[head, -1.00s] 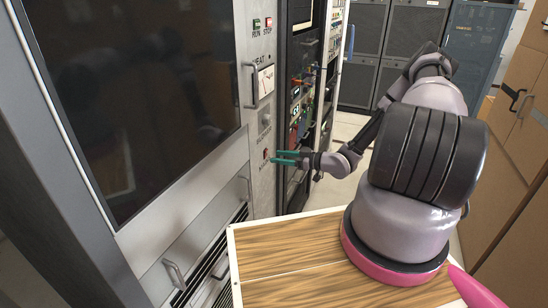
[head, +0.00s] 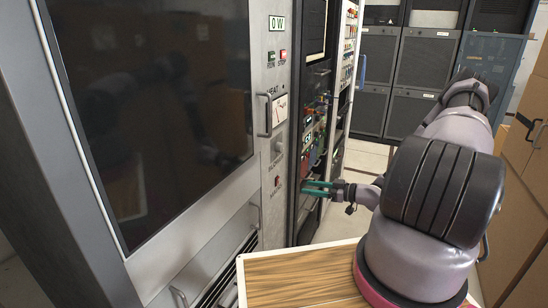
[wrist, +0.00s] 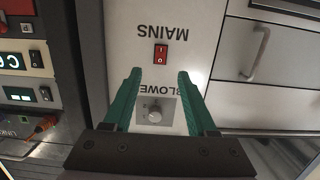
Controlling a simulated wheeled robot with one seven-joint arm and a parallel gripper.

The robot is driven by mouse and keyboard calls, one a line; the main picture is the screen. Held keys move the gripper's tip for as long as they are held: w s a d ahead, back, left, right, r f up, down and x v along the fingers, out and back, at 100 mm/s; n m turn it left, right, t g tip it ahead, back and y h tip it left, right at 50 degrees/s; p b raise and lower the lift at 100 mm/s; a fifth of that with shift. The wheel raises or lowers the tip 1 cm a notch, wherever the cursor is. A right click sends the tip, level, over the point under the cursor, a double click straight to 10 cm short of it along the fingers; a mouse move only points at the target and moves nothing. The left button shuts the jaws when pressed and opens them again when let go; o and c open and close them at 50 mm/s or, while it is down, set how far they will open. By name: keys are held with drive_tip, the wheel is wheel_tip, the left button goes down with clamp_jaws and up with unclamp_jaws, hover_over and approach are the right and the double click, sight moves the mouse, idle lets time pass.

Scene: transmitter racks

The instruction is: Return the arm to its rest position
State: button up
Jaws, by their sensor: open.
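My gripper (head: 304,188) is open and empty, with two green fingers pointing left at the grey rack panel. It is a little off the panel, to the right of the red mains switch (head: 277,181). In the wrist view my gripper's fingertips (wrist: 160,72) are spread apart, with the red mains switch (wrist: 161,54) just beyond the gap between them. The blower knob (wrist: 155,114) shows behind the gap between the fingers. My arm is stretched forward and bent, with its bulky upper links at the right of the head view.
A rack with a large dark window (head: 150,100) fills the left. A meter (head: 280,109) with a handle sits on the panel above the blower knob. An open bay with coloured modules (head: 315,130) is close to my gripper.

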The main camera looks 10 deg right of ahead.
drive_tip(key=w+d+r+m+g+h, duration=0.2)
drive_tip(key=w+d+r+h, duration=0.5)
drive_tip(key=d+r+h, duration=0.3)
drive_tip(key=s+d+r+m+h, duration=0.1)
drive_tip(key=s+r+m+h, duration=0.15)
drive_tip(key=r, duration=0.65)
drive_tip(key=s+r+m+h, duration=0.2)
drive_tip(key=r+m, duration=0.1)
drive_tip(key=r, duration=0.7)
drive_tip(key=s+a+r+m, duration=0.4)
drive_tip(key=s+r, duration=0.6)
drive_tip(key=r, duration=0.1)
drive_tip(key=s+a+r+m+y, duration=0.1)
drive_tip(key=s+a+r, duration=0.2)
drive_tip(key=s+a, duration=0.2)
drive_tip(key=s+a+r+m+y, duration=0.2)
drive_tip(key=s+a, duration=0.3)
drive_tip(key=s, duration=0.6)
drive_tip(key=shift+s+r+g, duration=0.15)
drive_tip(key=shift+r+g, duration=0.15)
drive_tip(key=shift+r, duration=0.25)
